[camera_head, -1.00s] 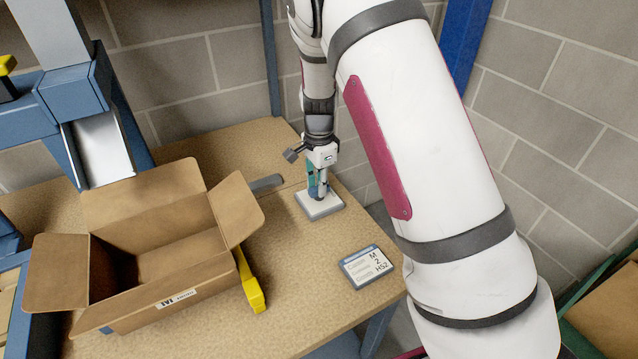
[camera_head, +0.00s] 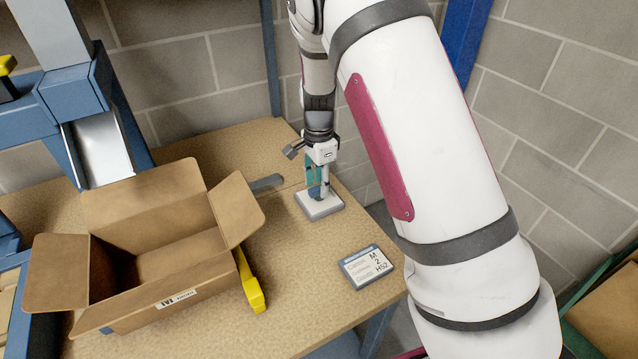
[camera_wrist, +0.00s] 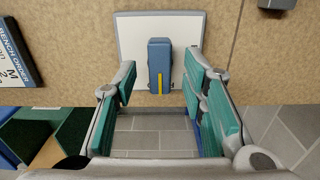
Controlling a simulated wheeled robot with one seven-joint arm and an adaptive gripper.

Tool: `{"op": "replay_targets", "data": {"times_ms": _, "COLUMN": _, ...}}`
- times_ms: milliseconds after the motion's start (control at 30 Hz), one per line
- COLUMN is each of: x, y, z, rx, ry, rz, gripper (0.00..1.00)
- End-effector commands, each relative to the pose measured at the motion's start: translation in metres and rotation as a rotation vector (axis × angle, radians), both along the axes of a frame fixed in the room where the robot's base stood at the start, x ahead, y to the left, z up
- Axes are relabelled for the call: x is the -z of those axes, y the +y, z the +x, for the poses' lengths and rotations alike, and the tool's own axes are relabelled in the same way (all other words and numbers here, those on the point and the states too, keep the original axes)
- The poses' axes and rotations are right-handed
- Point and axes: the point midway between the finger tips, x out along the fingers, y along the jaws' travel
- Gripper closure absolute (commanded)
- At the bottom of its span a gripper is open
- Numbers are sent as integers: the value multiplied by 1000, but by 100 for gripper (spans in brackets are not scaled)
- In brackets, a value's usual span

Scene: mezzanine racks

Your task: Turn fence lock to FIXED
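The fence lock shows in the wrist view as a blue lever (camera_wrist: 160,65) with a yellow stripe, on a pale square plate (camera_wrist: 133,40) with a grey rim. The plate also shows in the head view (camera_head: 326,208), at the bench's far right edge. No FIXED marking is readable. My gripper (camera_wrist: 161,84) is open, with one teal-padded finger on each side of the lever and a visible gap to it on both sides. In the head view my gripper (camera_head: 318,178) points down just above the plate, partly covering the lever.
An open cardboard box (camera_head: 150,260) stands on the bench at left, with a yellow object (camera_head: 251,285) beside it. A label plate (camera_head: 367,266) lies near the front right edge. Block walls close off the back.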

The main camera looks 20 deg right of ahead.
Motion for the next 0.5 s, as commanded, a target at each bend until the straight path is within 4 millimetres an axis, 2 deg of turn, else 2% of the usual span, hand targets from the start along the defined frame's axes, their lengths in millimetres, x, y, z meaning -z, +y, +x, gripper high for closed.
{"op": "replay_targets", "data": {"times_ms": 300, "x": -63, "y": 0, "z": 1, "rx": 0, "ry": -5, "rz": 0, "gripper": 62}}
{"op": "replay_targets", "data": {"times_ms": 500, "x": -95, "y": 0, "z": 1, "rx": -1, "ry": -5, "rz": 0, "gripper": 62}}
